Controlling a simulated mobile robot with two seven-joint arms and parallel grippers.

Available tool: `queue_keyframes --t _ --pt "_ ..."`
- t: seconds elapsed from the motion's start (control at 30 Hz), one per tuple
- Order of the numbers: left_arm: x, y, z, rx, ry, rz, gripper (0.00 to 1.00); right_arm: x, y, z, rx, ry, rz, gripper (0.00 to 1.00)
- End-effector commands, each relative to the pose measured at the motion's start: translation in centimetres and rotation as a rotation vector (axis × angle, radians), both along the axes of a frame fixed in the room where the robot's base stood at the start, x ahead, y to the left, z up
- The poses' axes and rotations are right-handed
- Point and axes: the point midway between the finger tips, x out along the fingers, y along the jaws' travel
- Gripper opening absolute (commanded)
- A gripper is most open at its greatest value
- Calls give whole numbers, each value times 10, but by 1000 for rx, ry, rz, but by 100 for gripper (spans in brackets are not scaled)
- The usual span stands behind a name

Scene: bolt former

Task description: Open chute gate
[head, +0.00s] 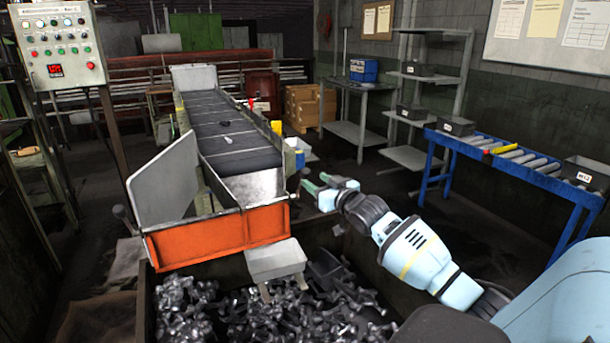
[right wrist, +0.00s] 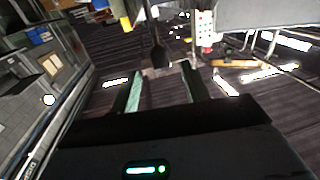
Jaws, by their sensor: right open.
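The orange chute gate (head: 218,234) stands across the front end of the chute (head: 258,185). A lever with a dark knob (head: 121,212) sticks out at the gate's left side. My right gripper (head: 325,184) is open and empty, just right of the chute's front right corner, with its fingers pointing left. In the right wrist view, the open fingers (right wrist: 162,88) show with a dark knob (right wrist: 160,57) on a stem beyond and between their tips; the knob appears apart from them. I cannot tell for certain whether it is the same lever. My left gripper is not in view.
A bin of dark metal parts (head: 265,315) lies below the gate, with a small grey metal piece (head: 275,258) above it. A control panel (head: 58,45) stands at the left. A blue roller table (head: 520,165) stands at the right, with open floor before it.

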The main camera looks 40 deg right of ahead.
Motion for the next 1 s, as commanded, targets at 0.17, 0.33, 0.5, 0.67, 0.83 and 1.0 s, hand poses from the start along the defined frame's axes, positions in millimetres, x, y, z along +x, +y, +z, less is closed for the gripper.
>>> queue_keyframes --t 0.17,0.33,0.5,0.67,0.83,1.0 --pt "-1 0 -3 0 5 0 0 21 -3 0 1 0 -1 46" --pt "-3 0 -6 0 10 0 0 39 -6 0 0 -1 0 46" --pt "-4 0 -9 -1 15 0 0 52 -8 -1 0 1 0 46" --pt "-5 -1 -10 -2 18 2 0 58 -9 0 0 0 0 46" --pt "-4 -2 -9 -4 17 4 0 60 -9 0 0 -1 0 46" --pt "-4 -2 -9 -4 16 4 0 60 -9 1 0 -1 0 46"
